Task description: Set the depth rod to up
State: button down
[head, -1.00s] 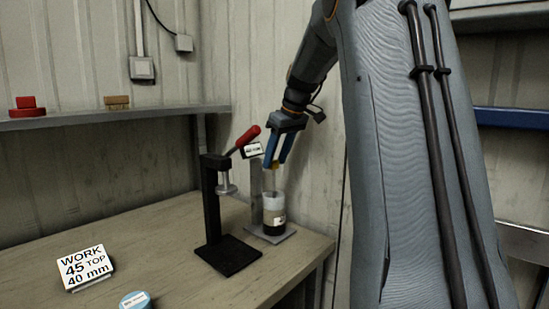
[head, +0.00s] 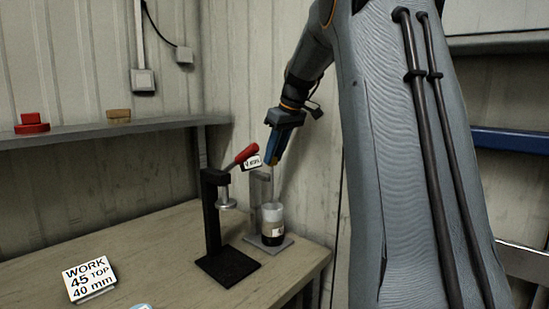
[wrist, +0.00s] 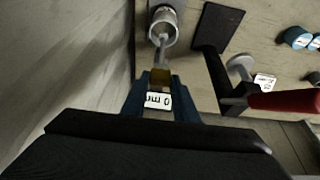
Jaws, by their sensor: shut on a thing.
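The depth rod (wrist: 162,50) is a thin metal rod with a brass-coloured block (wrist: 160,77) at its top. My gripper (wrist: 160,82) is shut on that block, with one blue finger on each side. In the head view my gripper (head: 271,160) is above the grey stand (head: 261,205). The rod runs down from it to a clear-topped, dark-bottomed jar (head: 273,224) on the stand's base; the jar's mouth (wrist: 163,22) shows in the wrist view. I cannot tell how deep the rod's lower end sits. A small white mm label (wrist: 157,100) lies close by the fingers.
A black press (head: 211,215) with a red handle (head: 246,153) stands just left of the jar. A white work sign (head: 89,279) is at the table's front left. A shelf (head: 100,135) runs along the back wall. The middle of the table is clear.

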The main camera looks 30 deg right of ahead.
jog(key=shift+w+r, duration=0.1)
jog(key=shift+r, duration=0.25)
jog(key=c, duration=1.4)
grip_release()
jog(key=shift+a+r, duration=0.1)
jog(key=shift+a, duration=0.05)
jog(key=b+v, duration=0.1)
jog(key=v, duration=0.6)
jog(key=shift+r, duration=0.3)
